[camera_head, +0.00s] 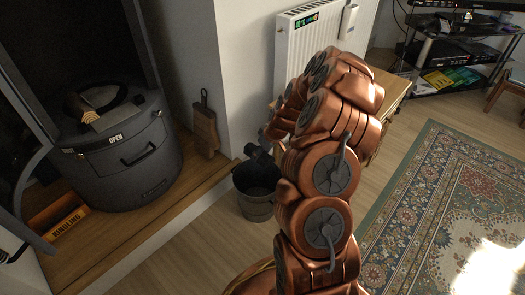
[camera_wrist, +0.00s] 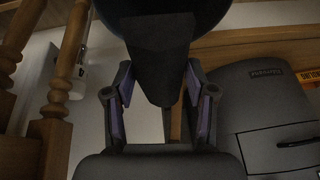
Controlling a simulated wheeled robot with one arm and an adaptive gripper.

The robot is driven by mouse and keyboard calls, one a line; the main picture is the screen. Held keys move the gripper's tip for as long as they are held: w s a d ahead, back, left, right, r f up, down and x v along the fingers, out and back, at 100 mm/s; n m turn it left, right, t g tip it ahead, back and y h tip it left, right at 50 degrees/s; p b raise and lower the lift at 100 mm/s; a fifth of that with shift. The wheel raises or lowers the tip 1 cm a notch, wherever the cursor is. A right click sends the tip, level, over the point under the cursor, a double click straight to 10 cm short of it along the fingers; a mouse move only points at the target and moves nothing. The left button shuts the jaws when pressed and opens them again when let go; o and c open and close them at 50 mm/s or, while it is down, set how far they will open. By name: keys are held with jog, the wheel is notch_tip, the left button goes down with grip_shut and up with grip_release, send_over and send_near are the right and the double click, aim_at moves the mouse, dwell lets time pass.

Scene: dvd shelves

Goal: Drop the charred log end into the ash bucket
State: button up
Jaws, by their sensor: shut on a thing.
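The ash bucket (camera_head: 257,208) is a dark grey pail standing on the floor beside the wooden hearth step. My gripper (camera_head: 256,153) is just above the bucket's far rim in the head view. In the wrist view my gripper (camera_wrist: 159,92) is shut on a dark, blackish tapered piece, which looks like the charred log end (camera_wrist: 160,62). A dark round shape behind it at the top looks like the bucket (camera_wrist: 208,12). In the head view the log end cannot be told apart from the dark gripper. Whether it is inside the rim is unclear.
A grey round stove (camera_head: 125,155) with an OPEN label stands on the wooden hearth (camera_head: 110,245). A kindling box (camera_head: 58,218) is at its left. A wooden board (camera_head: 205,130) leans on the wall. A radiator (camera_head: 297,50) and wooden furniture (camera_head: 390,88) are behind my arm.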

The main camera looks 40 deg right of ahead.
aim_at(262, 160)
jog(key=shift+f+b, duration=0.85)
jog(key=shift+f, duration=1.7)
jog(key=o, duration=1.3)
jog(key=shift+s+d+r, duration=0.1)
jog(key=shift+s+r, duration=0.1)
jog(key=shift+r, duration=0.2)
jog(key=v, duration=1.1)
jog(key=shift+r, duration=0.1)
